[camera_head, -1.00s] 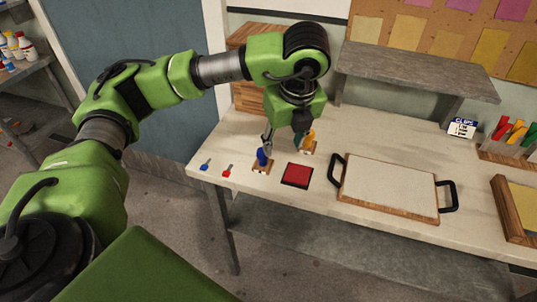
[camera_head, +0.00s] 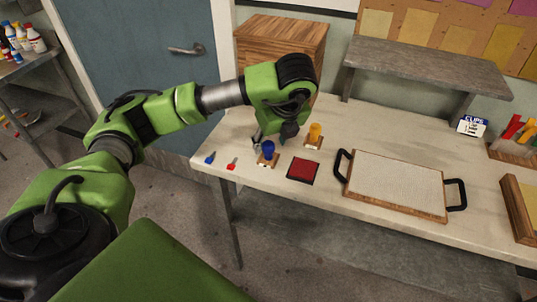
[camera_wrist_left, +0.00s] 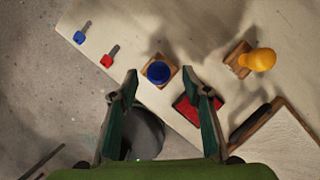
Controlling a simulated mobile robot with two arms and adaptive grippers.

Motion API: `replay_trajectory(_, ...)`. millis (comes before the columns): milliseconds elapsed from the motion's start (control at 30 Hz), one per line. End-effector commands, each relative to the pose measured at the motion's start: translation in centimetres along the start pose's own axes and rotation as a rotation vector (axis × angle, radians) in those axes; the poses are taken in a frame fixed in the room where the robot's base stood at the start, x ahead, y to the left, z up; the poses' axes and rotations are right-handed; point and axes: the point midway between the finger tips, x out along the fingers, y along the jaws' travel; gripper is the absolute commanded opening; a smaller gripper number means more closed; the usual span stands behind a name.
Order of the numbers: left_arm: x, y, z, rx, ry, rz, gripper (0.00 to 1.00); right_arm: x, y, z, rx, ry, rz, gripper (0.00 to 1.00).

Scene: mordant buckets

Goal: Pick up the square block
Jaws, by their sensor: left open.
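A stamp-like piece with a blue knob (camera_head: 268,148) on a square wooden base stands upright near the table's front left edge. A similar piece with a yellow knob (camera_head: 315,131) stands behind it to the right. My left gripper (camera_head: 258,141) is open and empty, close beside the blue-knobbed piece in the head view. In the left wrist view the open fingertips (camera_wrist_left: 160,76) frame the blue knob (camera_wrist_left: 158,72), with its wooden base around it. I cannot tell whether they touch it. The yellow-knobbed piece (camera_wrist_left: 259,60) is outside the fingers. My right gripper is not in view.
A red pad (camera_head: 303,170) lies right of the blue-knobbed piece. A tray with black handles (camera_head: 395,210) is further right. A wooden box (camera_head: 280,45) stands behind.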

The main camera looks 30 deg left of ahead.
Motion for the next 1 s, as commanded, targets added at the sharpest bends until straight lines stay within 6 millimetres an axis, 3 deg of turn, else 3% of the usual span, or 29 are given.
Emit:
replay_trajectory(100,1.6,0.3,-0.1,0.0,0.001,0.006,0.44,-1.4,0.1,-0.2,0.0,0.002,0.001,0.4)
replay_trajectory(233,3.3,0.2,-0.1,-0.001,0.001,0.003,0.44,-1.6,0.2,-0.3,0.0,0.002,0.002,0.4)
replay_trajectory(533,3.9,0.2,-0.2,-0.001,0.0,0.0,0.44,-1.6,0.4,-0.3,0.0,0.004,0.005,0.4)
replay_trajectory(700,3.9,0.1,-0.2,0.0,0.001,0.0,0.0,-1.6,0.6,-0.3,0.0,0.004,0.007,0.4)
replay_trajectory(1000,3.9,0.1,-0.2,0.0,0.0,-0.001,0.0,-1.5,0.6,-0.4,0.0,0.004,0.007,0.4)
